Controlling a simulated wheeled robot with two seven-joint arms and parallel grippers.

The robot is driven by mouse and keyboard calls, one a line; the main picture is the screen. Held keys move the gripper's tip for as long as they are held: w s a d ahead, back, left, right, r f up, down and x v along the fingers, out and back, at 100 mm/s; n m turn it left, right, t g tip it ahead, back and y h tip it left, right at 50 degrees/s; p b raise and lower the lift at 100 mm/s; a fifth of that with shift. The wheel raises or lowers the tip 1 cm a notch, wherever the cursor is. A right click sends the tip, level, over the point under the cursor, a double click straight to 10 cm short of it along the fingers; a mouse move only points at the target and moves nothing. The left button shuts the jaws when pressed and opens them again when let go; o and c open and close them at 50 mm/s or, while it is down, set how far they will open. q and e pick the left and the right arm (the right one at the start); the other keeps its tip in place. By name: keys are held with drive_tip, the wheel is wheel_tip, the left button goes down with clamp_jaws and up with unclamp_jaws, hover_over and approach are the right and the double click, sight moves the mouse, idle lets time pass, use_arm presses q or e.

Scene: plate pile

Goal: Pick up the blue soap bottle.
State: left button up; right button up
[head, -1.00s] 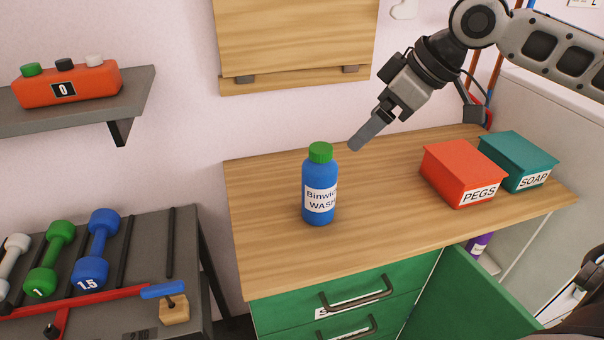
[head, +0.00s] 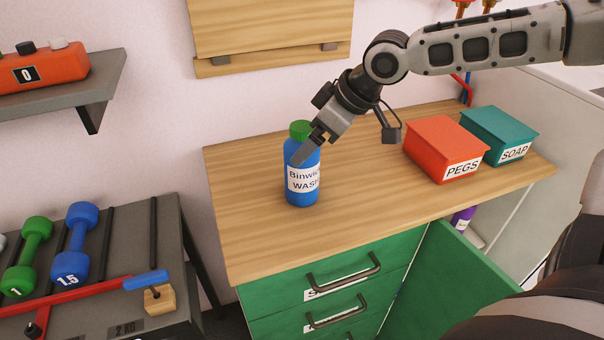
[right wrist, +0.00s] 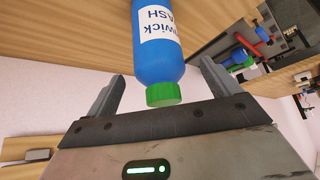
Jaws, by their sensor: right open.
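The blue soap bottle (head: 303,185) with a green cap and a white "Binwick WASH" label stands upright on the wooden counter (head: 240,225). My right gripper (head: 299,160) reaches in from the upper right, and one finger overlaps the bottle's shoulder in the head view. In the right wrist view, the bottle (right wrist: 157,50) lies between the two spread fingers of the right gripper (right wrist: 160,72), cap toward the palm. The jaws are open, with a visible gap to the finger on each side. My left gripper is not in view.
A red PEGS box (head: 443,150) and a teal SOAP box (head: 500,137) stand at the counter's right. Green drawers (head: 330,290) are below. A dumbbell rack (head: 105,270) is at the left, under a shelf (head: 70,93). The counter around the bottle is clear.

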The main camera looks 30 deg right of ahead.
sight(302, 165)
drive_tip(key=x, duration=0.4)
drive_tip(key=shift+s+d+f, duration=0.15)
drive_tip(key=shift+f, duration=0.15)
drive_tip(key=c, duration=1.7)
drive_tip(key=shift+r, duration=0.15)
clamp_jaws()
